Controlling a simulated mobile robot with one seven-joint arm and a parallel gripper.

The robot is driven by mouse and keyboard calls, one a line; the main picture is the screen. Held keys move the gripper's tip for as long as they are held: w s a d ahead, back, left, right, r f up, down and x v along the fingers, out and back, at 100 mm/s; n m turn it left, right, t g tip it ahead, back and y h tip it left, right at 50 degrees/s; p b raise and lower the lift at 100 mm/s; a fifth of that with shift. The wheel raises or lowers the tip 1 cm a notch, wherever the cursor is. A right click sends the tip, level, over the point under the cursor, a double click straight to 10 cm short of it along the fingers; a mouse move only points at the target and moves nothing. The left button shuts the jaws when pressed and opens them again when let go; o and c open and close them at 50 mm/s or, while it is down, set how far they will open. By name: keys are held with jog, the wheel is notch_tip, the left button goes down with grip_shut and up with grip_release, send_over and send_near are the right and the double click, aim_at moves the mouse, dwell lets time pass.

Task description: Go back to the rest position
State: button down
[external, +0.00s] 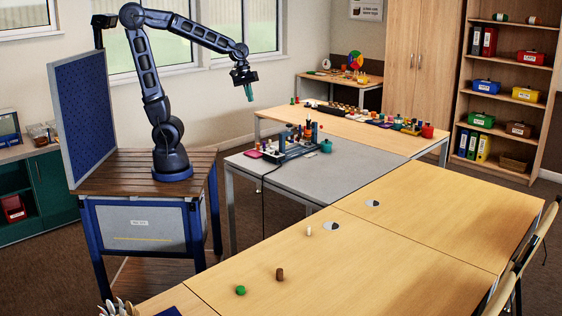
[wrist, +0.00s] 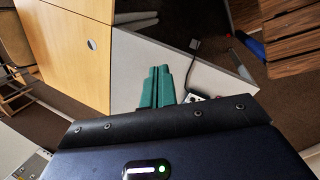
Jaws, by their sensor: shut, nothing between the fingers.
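My gripper (external: 249,93) hangs from the raised arm in the external view, high above the near left part of the grey table (external: 345,170). Its green fingers point down and are shut with nothing between them. In the wrist view the two green fingers (wrist: 158,86) lie side by side, over the grey table's edge. Nothing touches the gripper.
A green piece (external: 240,290), a brown piece (external: 280,274) and a white piece (external: 308,230) stand apart on the front wooden table (external: 400,240). A cluttered tray (external: 285,152) sits on the grey table below my gripper. A blue panel (external: 90,115) stands beside my base.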

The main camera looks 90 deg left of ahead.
jog(key=s+d+r+m+t+y, duration=0.1)
jog(key=s+d+r+m+y, duration=0.1)
jog(key=s+d+m, duration=0.7)
jog(key=s+r+m, duration=0.1)
jog(key=s+m, duration=0.3)
jog(key=m, duration=0.1)
jog(key=shift+s+d+m+t, duration=0.15)
jog(key=shift+s+m+t, duration=0.1)
jog(key=shift+m+t, duration=0.15)
dwell(1.9)
